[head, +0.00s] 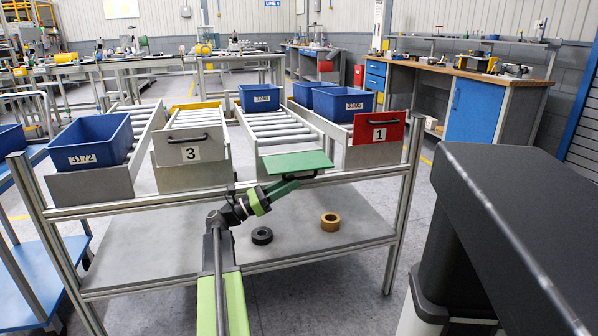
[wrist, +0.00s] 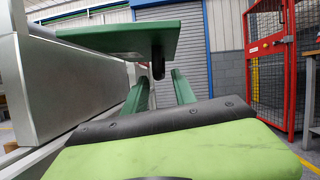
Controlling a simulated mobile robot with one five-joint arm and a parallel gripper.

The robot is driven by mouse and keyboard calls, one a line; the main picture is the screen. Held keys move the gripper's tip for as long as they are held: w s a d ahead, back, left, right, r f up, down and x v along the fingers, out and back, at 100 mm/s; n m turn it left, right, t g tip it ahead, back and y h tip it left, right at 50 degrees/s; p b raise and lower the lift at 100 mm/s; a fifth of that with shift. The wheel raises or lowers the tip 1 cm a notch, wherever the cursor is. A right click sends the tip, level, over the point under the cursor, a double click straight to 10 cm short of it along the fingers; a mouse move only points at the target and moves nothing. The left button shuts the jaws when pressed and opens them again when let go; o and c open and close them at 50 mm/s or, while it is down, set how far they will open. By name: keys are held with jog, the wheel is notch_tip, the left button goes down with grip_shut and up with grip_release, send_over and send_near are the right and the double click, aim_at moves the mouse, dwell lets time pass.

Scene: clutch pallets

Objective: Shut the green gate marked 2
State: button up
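The green gate (head: 295,163) is folded down and stands out nearly level from the front of the roller lane between gates 3 and 1. Its number is not visible. In the wrist view the green gate (wrist: 125,38) is overhead, seen edge-on from below, with a dark handle (wrist: 157,62) hanging from its underside. My gripper (head: 297,181) is just under the gate, reaching from the front left. In the wrist view my gripper's two green fingers (wrist: 161,82) are apart, with the handle showing between and slightly above their tips. Whether they touch it is unclear.
Gate 3 (head: 190,151) and red gate 1 (head: 380,128) stand upright on either side. Blue bins (head: 90,142) sit on the lanes. A black ring (head: 262,236) and a brown ring (head: 330,222) lie on the lower shelf. A red mesh fence (wrist: 268,60) stands at right.

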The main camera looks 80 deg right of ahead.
aim_at(299, 178)
jog(key=shift+p+x, duration=0.4)
jog(key=shift+x, duration=1.45)
jog(key=shift+c, duration=0.4)
grip_shut()
jog(key=shift+w, duration=0.1)
